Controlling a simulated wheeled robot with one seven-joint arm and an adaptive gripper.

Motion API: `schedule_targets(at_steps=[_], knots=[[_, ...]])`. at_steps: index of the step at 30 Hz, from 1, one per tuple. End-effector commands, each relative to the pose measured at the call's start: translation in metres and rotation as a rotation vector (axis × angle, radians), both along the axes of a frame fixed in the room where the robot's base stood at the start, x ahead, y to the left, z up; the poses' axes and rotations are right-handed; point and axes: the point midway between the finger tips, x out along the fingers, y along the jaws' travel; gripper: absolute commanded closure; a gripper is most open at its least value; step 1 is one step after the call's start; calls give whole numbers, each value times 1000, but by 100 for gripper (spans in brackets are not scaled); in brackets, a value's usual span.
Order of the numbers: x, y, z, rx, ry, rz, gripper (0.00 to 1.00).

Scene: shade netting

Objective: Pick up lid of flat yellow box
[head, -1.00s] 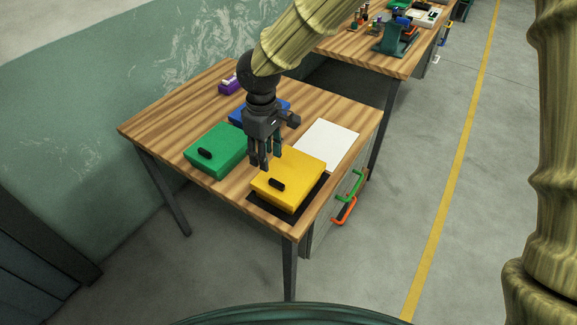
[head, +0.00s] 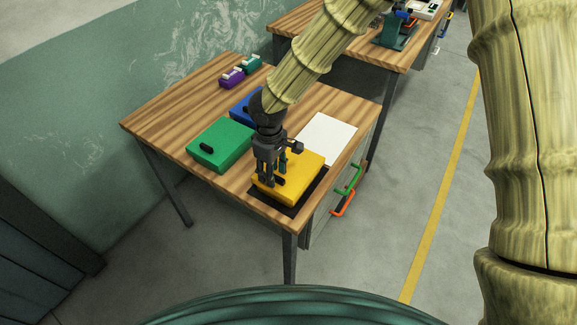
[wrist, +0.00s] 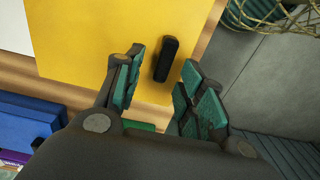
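The flat yellow box (head: 303,172) sits on a black mat (head: 262,202) near the front corner of the wooden table. Its lid carries a small black handle, seen clearly in the wrist view (wrist: 166,59). My gripper (head: 272,184) points down over the lid's near left part, close to the handle. In the wrist view my gripper (wrist: 158,75) is open, with the handle lying in line with the gap between its fingers. I cannot tell whether the fingertips touch the lid. The fingers partly cover the handle in the head view.
A green box (head: 222,146) lies left of the yellow one. A blue box (head: 242,106) is partly hidden behind my arm. A white sheet or panel (head: 328,137) lies behind the yellow box. Small purple (head: 232,78) and teal items stand at the back left.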

Motion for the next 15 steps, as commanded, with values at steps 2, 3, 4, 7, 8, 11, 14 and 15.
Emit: schedule_targets(at_steps=[2,3,4,7,8,11,14,15], knots=[[0,0,-4,1,1,1,61],[0,0,-6,1,1,1,61],[0,0,-7,0,0,0,61],[0,0,-8,1,-1,0,61],[0,0,-8,1,-1,0,61],[0,0,-8,1,-1,0,61],[0,0,-8,1,-1,1,75],[0,0,-8,0,0,1,83]])
